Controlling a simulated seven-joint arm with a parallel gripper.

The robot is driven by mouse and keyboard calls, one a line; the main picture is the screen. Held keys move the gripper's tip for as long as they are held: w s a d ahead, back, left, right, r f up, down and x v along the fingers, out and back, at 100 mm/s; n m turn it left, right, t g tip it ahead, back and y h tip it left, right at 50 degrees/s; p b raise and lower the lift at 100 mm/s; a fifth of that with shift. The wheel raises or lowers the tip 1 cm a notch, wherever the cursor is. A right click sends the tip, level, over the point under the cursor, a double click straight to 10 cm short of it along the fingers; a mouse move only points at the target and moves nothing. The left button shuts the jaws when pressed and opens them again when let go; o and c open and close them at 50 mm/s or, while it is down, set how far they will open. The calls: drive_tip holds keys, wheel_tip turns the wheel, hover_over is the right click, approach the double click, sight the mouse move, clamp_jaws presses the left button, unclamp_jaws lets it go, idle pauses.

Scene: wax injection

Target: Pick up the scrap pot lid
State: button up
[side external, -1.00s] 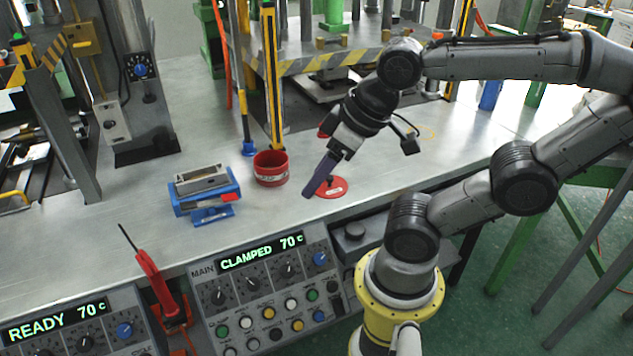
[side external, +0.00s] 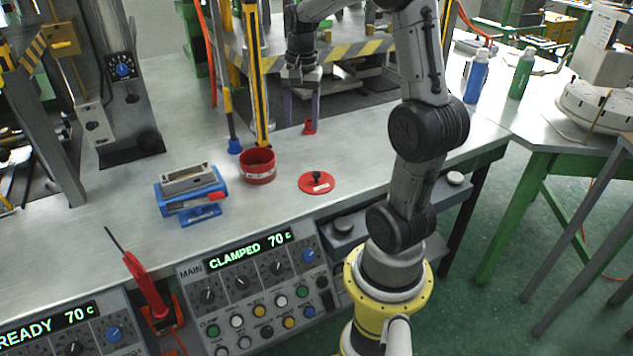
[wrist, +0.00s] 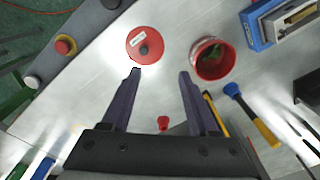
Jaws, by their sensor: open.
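The scrap pot lid (side external: 317,184) is a flat red disc with a dark knob and a pale label. It lies on the metal bench, right of the red scrap pot (side external: 257,168). In the wrist view the lid (wrist: 133,47) is just beyond the left fingertip, and the open-topped pot (wrist: 211,61) has something green inside. My gripper (side external: 302,122) is open and empty, its purple fingers pointing down, farther back over the bench than the lid.
A small red item (side external: 310,128) stands near my right finger. A blue fixture with a metal block (side external: 190,190) sits left of the pot. A yellow-black post (side external: 255,80) rises behind the pot. The press (side external: 350,50) is at the back. Bench around the lid is clear.

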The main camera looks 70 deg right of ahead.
drive_tip(key=s+d+f+m, duration=0.1)
drive_tip(key=s+d+f, duration=0.1)
hover_over(317, 173)
drive_tip(key=f, duration=0.8)
drive_tip(key=shift+w, duration=0.4)
drive_tip(key=shift+s+f, duration=0.2)
drive_tip(key=shift+f, duration=1.2)
drive_tip(key=shift+s+f, duration=0.15)
drive_tip(key=shift+f, duration=1.25)
clamp_jaws()
